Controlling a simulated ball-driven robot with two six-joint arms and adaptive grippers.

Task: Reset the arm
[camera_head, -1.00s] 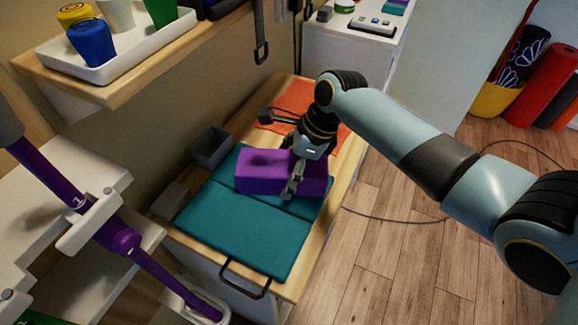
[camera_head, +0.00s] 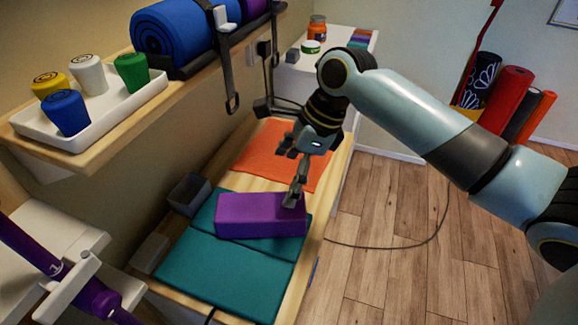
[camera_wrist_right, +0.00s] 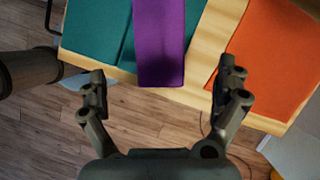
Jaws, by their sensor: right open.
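My right arm comes in from the right in the head view. My right gripper (camera_head: 290,172) hangs over the wooden bench, just above and behind the right end of a purple block (camera_head: 258,214). In the right wrist view the fingers (camera_wrist_right: 163,88) are spread wide with nothing between them. The purple block also shows there (camera_wrist_right: 160,45), beyond the fingertips. It lies on a folded teal mat (camera_head: 228,270). My left gripper is in neither view.
An orange mat (camera_head: 262,150) lies at the bench's far end. A grey open box (camera_head: 189,194) stands at its left edge. A shelf above holds a white tray (camera_head: 100,130) of several coloured cups and a blue roll (camera_head: 172,35). A cable crosses the floor at right.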

